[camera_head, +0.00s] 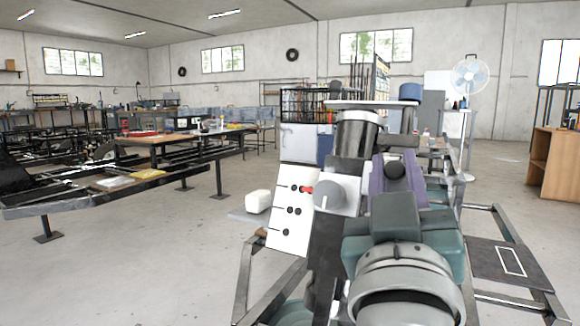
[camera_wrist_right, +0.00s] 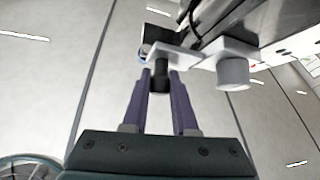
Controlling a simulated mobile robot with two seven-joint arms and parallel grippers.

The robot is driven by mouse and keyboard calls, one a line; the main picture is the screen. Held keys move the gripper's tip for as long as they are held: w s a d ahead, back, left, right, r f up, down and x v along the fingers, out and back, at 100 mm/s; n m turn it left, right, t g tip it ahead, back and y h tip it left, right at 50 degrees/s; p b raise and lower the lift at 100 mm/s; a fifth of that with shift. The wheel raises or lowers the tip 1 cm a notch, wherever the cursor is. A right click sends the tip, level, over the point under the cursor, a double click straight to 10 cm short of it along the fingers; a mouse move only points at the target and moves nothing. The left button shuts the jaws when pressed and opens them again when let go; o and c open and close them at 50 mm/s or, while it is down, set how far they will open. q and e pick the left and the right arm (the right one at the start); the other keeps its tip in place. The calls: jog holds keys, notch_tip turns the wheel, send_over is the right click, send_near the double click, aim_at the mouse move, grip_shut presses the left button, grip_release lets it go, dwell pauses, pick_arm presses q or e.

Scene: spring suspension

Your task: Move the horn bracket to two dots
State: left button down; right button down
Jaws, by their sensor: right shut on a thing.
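The white panel (camera_head: 284,222) carries dark dots in rows: one in the bottom row and two in the middle row. The top row shows a dot beside a red pointer tip (camera_head: 306,189), which may cover more dots. The tip sits by a pale round hub (camera_head: 328,196), apparently part of the horn bracket. In the right wrist view the white bracket (camera_wrist_right: 172,52) has a pale cylinder (camera_wrist_right: 232,73) and a black grip (camera_wrist_right: 160,78). My right gripper (camera_wrist_right: 160,84) is shut on that black grip, with purple fingers either side. My left gripper is not in view.
A metal frame (camera_head: 245,275) stands below the panel. A small white block (camera_head: 258,202) is left of the panel. A long workbench (camera_head: 160,138) stands at the left, with open floor (camera_head: 130,260) in front. A wooden cabinet (camera_head: 552,170) stands at the right.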

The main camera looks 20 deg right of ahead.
aim_at(390, 183)
jog(key=shift+f, duration=0.1)
dwell(0.3)
jog(key=shift+s+a+f, duration=0.15)
jog(key=shift+f, duration=0.4)
jog(key=shift+s+a+f, duration=0.1)
jog(key=shift+a+f, duration=0.05)
jog(key=shift+f, duration=0.35)
jog(key=shift+s+a+f, duration=0.15)
jog(key=shift+a+f, duration=0.05)
jog(key=shift+f, duration=0.1)
jog(key=c, duration=0.7)
grip_release()
